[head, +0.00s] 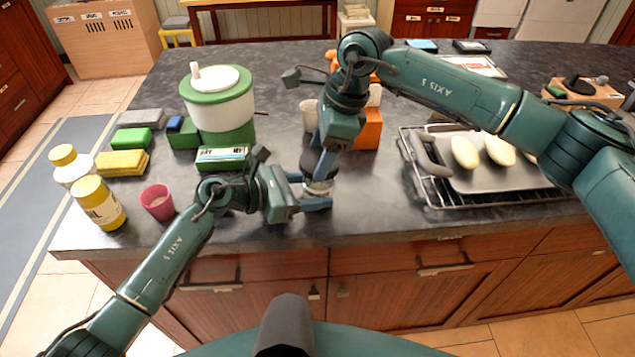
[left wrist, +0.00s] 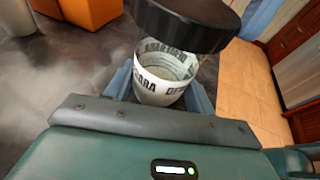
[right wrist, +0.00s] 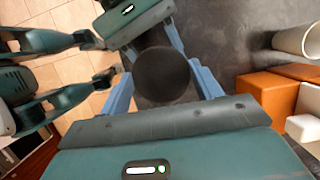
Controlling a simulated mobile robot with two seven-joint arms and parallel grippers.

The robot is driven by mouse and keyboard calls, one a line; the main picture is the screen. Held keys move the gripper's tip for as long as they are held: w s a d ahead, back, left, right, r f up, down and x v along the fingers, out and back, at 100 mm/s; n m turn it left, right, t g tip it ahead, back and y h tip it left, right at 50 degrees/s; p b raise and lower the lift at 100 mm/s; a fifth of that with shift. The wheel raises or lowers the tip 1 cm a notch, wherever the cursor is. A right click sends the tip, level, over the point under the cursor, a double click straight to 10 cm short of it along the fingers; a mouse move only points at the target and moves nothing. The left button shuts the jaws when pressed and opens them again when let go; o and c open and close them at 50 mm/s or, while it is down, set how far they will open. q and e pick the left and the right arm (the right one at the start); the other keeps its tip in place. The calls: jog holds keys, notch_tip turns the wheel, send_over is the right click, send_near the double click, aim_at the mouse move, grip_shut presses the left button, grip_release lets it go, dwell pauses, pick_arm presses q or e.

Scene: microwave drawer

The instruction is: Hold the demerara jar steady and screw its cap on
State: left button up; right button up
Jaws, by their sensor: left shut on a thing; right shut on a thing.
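The demerara jar (head: 319,187) is a small clear jar with a white lettered label, near the counter's front edge. My left gripper (head: 312,193) is shut on it from the left. In the left wrist view the jar (left wrist: 160,88) has its open mouth showing. The round black cap (head: 318,166) is held above the jar by my right gripper (head: 322,162), which points down. In the left wrist view the cap (left wrist: 185,25) is above the mouth with a gap below it. In the right wrist view the cap (right wrist: 162,75) sits between the blue fingers and hides the jar.
A green and white canister (head: 220,105), sponges (head: 122,163), yellow-capped bottles (head: 98,203) and a pink cup (head: 158,203) stand to the left. An orange block (head: 368,130) is just behind my right gripper. A tray (head: 510,178) on a wire rack lies right.

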jog(key=shift+c, duration=0.5)
jog(key=shift+s+m+t, duration=0.1)
jog(key=shift+m+t, duration=0.2)
jog(key=shift+m, duration=0.8)
jog(key=m+t, duration=0.1)
jog(key=m, duration=0.3)
jog(key=shift+m+h, duration=0.3)
jog(key=shift+m, duration=0.1)
jog(key=m, duration=0.2)
jog(key=m+t+h, duration=0.1)
jog(key=m, duration=0.1)
jog(key=shift+m+t, duration=0.3)
jog(key=shift+m, duration=0.1)
jog(key=shift+d+m+h, duration=0.15)
jog(key=shift+m+h, duration=0.25)
jog(key=shift+m, duration=0.6)
jog(key=o, duration=0.9)
jog(key=shift+r, duration=0.1)
